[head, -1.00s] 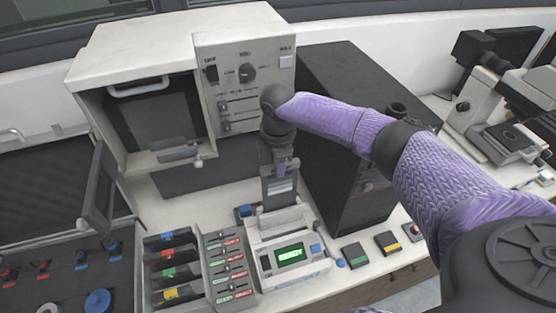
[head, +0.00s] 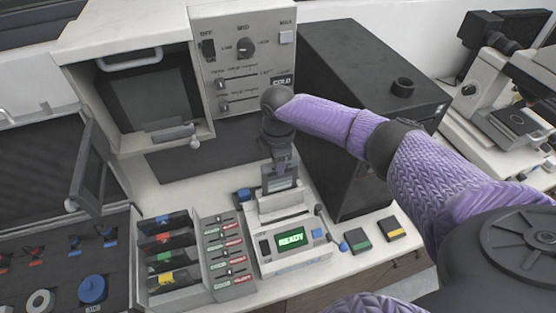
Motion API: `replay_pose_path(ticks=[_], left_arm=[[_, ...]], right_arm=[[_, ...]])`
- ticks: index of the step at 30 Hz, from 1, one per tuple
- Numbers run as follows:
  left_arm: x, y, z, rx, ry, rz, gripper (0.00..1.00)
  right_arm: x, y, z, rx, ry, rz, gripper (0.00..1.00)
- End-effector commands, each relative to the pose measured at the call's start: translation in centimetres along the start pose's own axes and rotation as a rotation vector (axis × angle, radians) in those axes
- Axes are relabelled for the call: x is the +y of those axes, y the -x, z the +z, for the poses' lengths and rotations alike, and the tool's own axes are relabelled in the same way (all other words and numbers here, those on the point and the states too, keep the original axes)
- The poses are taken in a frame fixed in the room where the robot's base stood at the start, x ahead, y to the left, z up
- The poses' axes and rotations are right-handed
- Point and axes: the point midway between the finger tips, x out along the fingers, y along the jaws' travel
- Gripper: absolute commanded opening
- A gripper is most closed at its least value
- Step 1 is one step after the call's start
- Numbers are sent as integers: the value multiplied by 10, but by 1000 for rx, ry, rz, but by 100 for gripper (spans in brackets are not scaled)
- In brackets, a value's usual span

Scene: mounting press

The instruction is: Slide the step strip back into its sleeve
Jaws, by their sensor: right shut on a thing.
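My right gripper (head: 280,172) points down above the back of a small white device with a green READY display (head: 291,239). It is shut on a narrow greyish piece, which looks like the step strip (head: 280,184); my wrist and fingers partly cover it. The lower end of this piece is close to the pale raised back part of the device, and I cannot tell whether they touch. I cannot make out the sleeve for certain. My left gripper is not in view.
A large white press (head: 120,40) with an open window stands behind at left. A tall black cabinet (head: 365,110) stands close to the right of my gripper. A rack of coloured cartridges (head: 168,252) and a switch panel (head: 228,258) stand left of the device.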

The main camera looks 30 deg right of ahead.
Motion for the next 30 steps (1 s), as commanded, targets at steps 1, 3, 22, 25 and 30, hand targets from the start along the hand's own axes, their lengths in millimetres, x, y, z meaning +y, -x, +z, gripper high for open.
replay_pose_path(ticks=[1, 3, 22, 25, 30], left_arm=[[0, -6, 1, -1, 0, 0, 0], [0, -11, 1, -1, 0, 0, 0], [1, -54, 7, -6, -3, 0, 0], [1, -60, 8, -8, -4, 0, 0], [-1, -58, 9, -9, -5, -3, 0]], right_arm=[[0, -8, 0, 0, 0, -1, 0], [0, -16, 0, 0, 0, -1, 0], [0, -78, 0, -1, 0, 0, 0], [0, -85, 0, 0, 0, -1, 0], [0, -84, 0, 0, 0, 0, 0]])
